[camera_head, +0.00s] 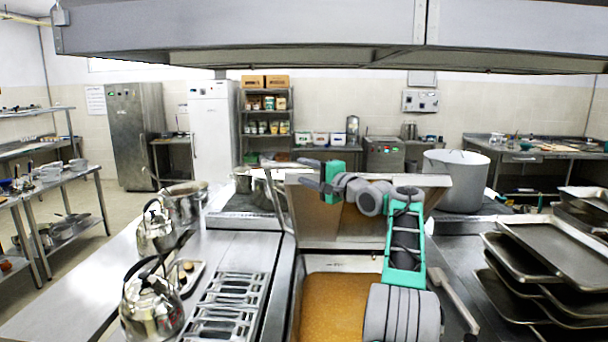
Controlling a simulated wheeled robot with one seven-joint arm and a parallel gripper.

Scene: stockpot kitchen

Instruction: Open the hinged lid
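The hinged lid (345,238) is a metal panel standing raised at the back of a rectangular pan (296,300). Its underside faces me, and part of it is hidden behind my arm. The pan's opening shows an orange-brown inside (330,300). My gripper (308,174) is near the lid's upper left part, with its two dark fingers pointing left and spread apart. Nothing shows between them. I cannot tell whether it touches the lid. A thin metal bar (277,206) stands at the lid's left side.
A large stockpot (456,180) stands right of the lid. Stacked trays (560,255) fill the right counter. Kettles (150,305) and a slotted metal grate (232,305) are on the left. A steel hood (240,30) hangs overhead. A metal bar (455,300) slants at the pan's right.

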